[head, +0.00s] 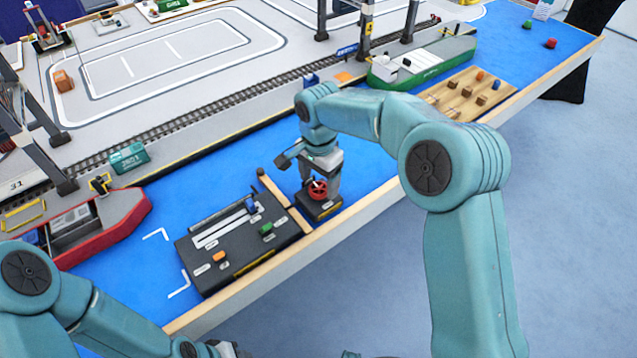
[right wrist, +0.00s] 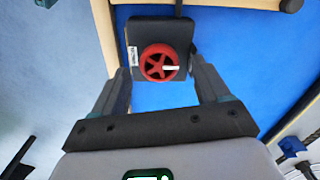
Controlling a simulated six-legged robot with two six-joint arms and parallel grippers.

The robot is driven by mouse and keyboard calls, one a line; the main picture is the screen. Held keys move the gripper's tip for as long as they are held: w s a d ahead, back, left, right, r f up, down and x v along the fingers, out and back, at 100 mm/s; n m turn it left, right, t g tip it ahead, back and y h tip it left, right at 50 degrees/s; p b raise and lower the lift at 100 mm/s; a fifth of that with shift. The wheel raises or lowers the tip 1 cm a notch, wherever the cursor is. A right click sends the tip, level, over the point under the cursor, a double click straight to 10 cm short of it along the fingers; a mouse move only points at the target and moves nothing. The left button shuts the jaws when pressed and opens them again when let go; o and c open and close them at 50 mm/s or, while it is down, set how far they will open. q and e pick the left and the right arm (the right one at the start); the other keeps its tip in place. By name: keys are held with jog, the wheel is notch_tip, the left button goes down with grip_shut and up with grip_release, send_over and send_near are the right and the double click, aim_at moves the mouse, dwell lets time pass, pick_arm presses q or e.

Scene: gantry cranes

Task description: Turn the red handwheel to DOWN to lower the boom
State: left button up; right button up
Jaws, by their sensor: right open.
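The red handwheel (head: 317,190) sits on a small dark box (head: 322,210) near the table's front edge, partly covered by my right gripper in the head view. In the right wrist view the handwheel (right wrist: 160,64) is seen face-on, with a white mark on its right side. A small white label (right wrist: 133,57) is on the box left of the wheel; its text is too small to read. My right gripper (right wrist: 161,78) is open, its fingers on either side of the wheel's lower part, with nothing visibly gripped.
A dark control panel (head: 235,262) with sliders and coloured knobs lies left of the wheel box. A red boat (head: 115,215) is further left, a green boat (head: 425,65) at back right. A wooden tray (head: 440,98) of pegs stands right. Blue table surface lies between.

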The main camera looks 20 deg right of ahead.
jog(key=shift+f, duration=0.55)
jog(key=shift+s+f, duration=0.1)
jog(key=shift+f, duration=0.05)
jog(key=shift+f, duration=0.1)
jog(key=c, duration=1)
jog(key=shift+c, duration=0.2)
